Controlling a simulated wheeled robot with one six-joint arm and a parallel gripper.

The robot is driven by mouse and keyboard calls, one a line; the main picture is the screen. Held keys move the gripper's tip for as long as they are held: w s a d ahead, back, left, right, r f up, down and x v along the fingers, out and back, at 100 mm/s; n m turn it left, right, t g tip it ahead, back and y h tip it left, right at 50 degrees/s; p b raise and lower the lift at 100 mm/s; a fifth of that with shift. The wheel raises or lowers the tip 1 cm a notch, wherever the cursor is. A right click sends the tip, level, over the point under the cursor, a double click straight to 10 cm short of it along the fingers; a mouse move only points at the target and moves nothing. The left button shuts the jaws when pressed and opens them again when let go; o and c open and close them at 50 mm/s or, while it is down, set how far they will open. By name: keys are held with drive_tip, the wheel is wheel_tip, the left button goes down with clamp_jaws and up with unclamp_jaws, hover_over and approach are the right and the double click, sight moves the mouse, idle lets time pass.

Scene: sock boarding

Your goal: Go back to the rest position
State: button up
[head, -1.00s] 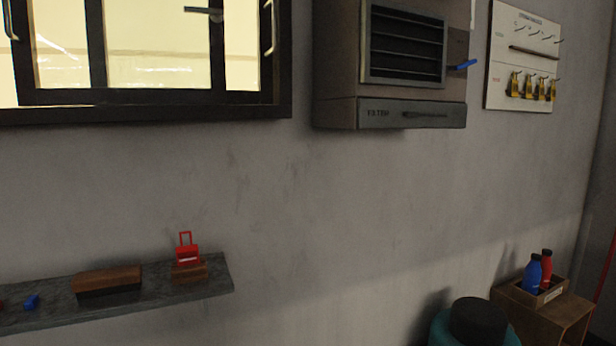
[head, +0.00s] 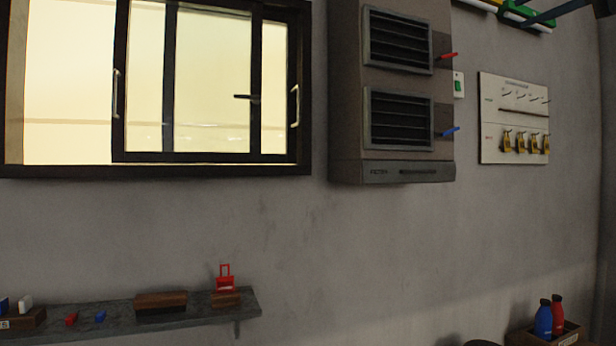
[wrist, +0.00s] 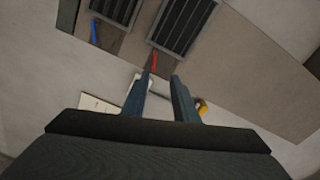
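My gripper (wrist: 162,80) shows in the wrist view with its two dark fingers apart and nothing between them. It is tilted relative to the wall. A red lever (wrist: 155,61) shows just beyond the fingertips, but I cannot tell how far away. A blue lever (wrist: 94,33) is at the upper left, beside a dark vent. In the head view a dark bar (head: 555,14) reaches in at the upper right corner. I cannot tell whether it is part of my arm.
A wall cabinet (head: 390,172) carries two louvred vents, with the red lever (head: 447,57) and blue lever (head: 446,132) at its right side. A padlock board (head: 514,152) hangs further right. A shelf (head: 200,320) holds small items at lower left. A box (head: 566,338) holds two bottles.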

drive_tip(key=w+a+f+m+g+h, duration=0.15)
drive_tip(key=w+f, duration=0.35)
drive_tip(key=f, duration=0.6)
drive_tip(key=w+a+f+g, duration=0.15)
drive_tip(key=w+f, duration=0.25)
drive_tip(key=f, duration=0.7)
drive_tip(key=a+f+n+g+h, duration=0.1)
drive_tip(key=a+f+g, duration=0.2)
drive_tip(key=f, duration=0.8)
drive_tip(key=a+f+g, duration=0.2)
drive_tip(key=a+f, duration=0.1)
drive_tip(key=f, duration=0.7)
drive_tip(key=s+a+f+n+g+h, duration=0.15)
drive_tip(key=s+a+f, duration=0.3)
drive_tip(key=f, duration=0.55)
drive_tip(key=s+a+f+n+g, duration=0.25)
drive_tip(key=a+f, duration=0.25)
drive_tip(key=f, duration=0.5)
drive_tip(key=s+a+f+n+g+h, duration=0.1)
drive_tip(key=s+a+f+n+g, duration=0.1)
drive_tip(key=s+f, duration=0.5)
drive_tip(key=s+a+f+n+g+h, duration=0.1)
drive_tip(key=s+a+f+n, duration=0.3)
drive_tip(key=s+f, duration=0.4)
drive_tip(key=shift+s+a+f+n+g, duration=0.2)
drive_tip(key=shift+s+f+n+g, duration=0.15)
drive_tip(key=shift+s, duration=0.3)
